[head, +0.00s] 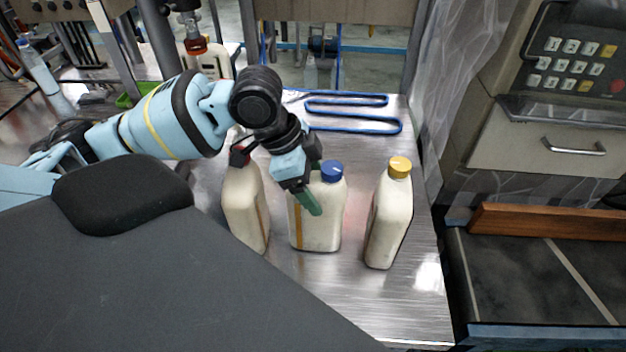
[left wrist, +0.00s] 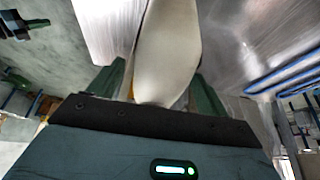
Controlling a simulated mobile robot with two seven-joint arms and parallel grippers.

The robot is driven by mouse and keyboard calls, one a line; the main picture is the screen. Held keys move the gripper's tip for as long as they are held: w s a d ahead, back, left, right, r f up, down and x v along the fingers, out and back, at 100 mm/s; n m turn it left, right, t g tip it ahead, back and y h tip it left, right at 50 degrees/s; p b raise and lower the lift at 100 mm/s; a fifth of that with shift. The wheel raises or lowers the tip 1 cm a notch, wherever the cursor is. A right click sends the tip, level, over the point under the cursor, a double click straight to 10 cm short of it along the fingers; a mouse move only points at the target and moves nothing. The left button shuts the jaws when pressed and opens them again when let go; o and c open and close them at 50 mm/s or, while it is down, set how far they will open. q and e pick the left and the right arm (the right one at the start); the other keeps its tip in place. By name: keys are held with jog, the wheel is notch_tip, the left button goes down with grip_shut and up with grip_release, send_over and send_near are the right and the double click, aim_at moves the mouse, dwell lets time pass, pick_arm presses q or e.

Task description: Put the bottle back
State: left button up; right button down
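Three cream bottles stand upright on the metal table (head: 345,315): a red-capped one (head: 245,210) at left, a blue-capped one (head: 322,232) in the middle and a yellow-capped one (head: 388,222) at right. My left gripper (head: 311,188) is at the upper left of the blue-capped bottle, with one green finger in front of its side. In the left wrist view a cream bottle (left wrist: 167,50) lies between my two spread fingers (left wrist: 157,90), with gaps beside it. Firm contact cannot be seen. My right gripper is not in view.
Blue tubing (head: 355,125) lies at the table's back. Another red-topped bottle (head: 205,60) stands behind my left arm. A keypad machine (head: 570,70) and a dark surface with a wooden bar (head: 550,221) are at right. The table front is bare.

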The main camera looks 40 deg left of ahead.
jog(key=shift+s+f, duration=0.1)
pick_arm(q)
jog(key=shift+r, duration=0.35)
jog(key=p+v, duration=0.1)
jog(key=v, duration=1)
jog(key=shift+a+r+p, duration=0.2)
jog(key=shift+p, duration=0.1)
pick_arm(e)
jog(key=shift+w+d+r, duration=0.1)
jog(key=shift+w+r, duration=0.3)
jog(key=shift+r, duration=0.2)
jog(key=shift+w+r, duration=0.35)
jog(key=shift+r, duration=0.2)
pick_arm(q)
jog(key=shift+s+f, duration=0.1)
jog(key=shift+s, duration=0.1)
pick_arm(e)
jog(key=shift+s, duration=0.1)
